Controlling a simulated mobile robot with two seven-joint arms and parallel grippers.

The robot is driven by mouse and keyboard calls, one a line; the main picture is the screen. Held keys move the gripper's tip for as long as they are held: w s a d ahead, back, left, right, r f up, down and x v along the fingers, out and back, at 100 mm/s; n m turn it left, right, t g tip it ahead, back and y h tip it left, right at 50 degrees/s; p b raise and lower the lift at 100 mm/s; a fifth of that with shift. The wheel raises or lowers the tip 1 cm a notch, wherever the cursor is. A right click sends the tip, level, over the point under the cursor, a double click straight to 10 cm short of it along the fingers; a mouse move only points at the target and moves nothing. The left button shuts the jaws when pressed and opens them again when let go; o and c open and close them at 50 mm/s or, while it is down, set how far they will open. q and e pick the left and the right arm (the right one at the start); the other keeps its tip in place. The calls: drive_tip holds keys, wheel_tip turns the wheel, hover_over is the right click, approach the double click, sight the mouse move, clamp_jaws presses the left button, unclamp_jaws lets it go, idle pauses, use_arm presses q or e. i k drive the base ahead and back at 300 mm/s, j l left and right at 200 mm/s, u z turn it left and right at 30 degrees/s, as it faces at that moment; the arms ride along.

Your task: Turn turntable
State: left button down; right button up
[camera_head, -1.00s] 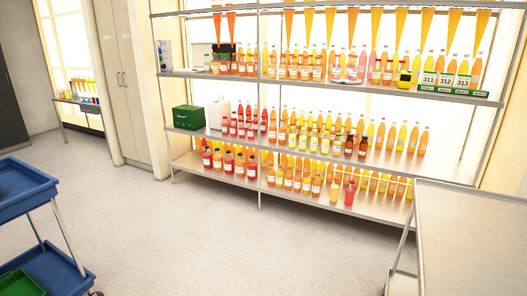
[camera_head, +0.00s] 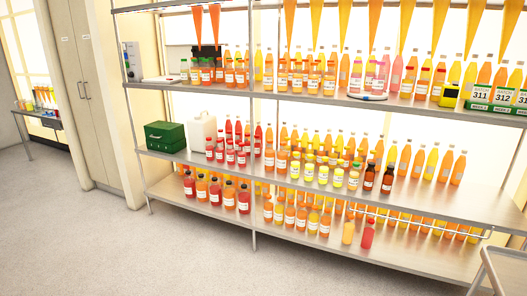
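A round, pale turntable (camera_head: 367,97) sits on the upper shelf, right of the middle. Pink bottles (camera_head: 369,77) stand on or right around it; at this size I cannot tell exactly which ones it bears. Neither of my grippers shows in the head view.
A metal shelf rack (camera_head: 250,163) holds rows of orange, yellow and red bottles. A green box (camera_head: 165,136) and a white canister (camera_head: 202,131) stand at the middle shelf's left. A metal cart (camera_head: 508,268) is at the lower right. Grey floor (camera_head: 130,250) in front is clear.

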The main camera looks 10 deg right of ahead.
sight(364, 94)
drive_tip(key=i, duration=1.65)
